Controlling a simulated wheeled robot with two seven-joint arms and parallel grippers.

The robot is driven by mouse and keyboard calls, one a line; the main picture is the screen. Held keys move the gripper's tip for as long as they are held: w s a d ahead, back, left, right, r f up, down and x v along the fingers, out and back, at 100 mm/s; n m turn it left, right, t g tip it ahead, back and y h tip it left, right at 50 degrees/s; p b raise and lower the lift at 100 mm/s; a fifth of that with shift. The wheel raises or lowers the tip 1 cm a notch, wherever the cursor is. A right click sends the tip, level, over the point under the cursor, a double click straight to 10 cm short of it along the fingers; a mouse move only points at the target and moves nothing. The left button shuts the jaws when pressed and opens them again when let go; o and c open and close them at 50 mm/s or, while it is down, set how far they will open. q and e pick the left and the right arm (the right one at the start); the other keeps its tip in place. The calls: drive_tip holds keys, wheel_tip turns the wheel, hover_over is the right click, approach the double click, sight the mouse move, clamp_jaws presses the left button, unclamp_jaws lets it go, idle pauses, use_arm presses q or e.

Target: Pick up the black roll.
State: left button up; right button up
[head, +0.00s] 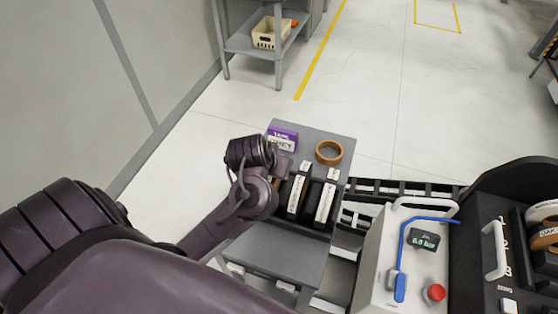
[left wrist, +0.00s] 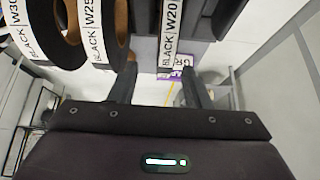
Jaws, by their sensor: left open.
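Black rolls stand upright in a grey rack on a small grey cart (head: 318,132) in the head view, behind white label plates (head: 325,203). In the left wrist view, one black roll (left wrist: 66,48) shows at upper left, and another dark roll with a brown core (left wrist: 121,22) is beside it. Labels there read W30, BLACK W25 (left wrist: 91,30) and BLACK W20 (left wrist: 171,30). My left gripper (left wrist: 160,72) is open and empty, its fingers below the W20 label. In the head view my left wrist hides part of the rack. My right gripper is out of view.
A purple tape box (head: 283,137) and a brown tape roll (head: 329,152) sit on the cart's far end. A control panel with a red button (head: 435,292) and blue handle (head: 401,285) stands at right. A shelf with a cream basket (head: 270,33) is at the back.

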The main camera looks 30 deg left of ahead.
sight(274, 182)
use_arm(q)
drive_tip(key=shift+w+a+f, duration=0.1)
drive_tip(key=shift+w+f, duration=0.1)
drive_tip(key=shift+f, duration=0.15)
drive_tip(key=shift+f+b, duration=0.3)
drive_tip(key=shift+b, duration=0.25)
drive_tip(key=shift+w+a+f+b, duration=0.1)
drive_tip(key=shift+w+f+b, duration=0.15)
drive_tip(key=shift+f+b, duration=0.25)
drive_tip(key=b+x, duration=0.2)
drive_tip(key=x, duration=0.2)
drive_tip(key=shift+s+a, duration=0.15)
drive_tip(key=shift+s, duration=0.05)
drive_tip(key=shift+w+a+f, duration=0.1)
drive_tip(key=shift+w+f, duration=0.2)
drive_tip(key=shift+f, duration=0.1)
drive_tip(key=shift+r, duration=0.1)
clamp_jaws()
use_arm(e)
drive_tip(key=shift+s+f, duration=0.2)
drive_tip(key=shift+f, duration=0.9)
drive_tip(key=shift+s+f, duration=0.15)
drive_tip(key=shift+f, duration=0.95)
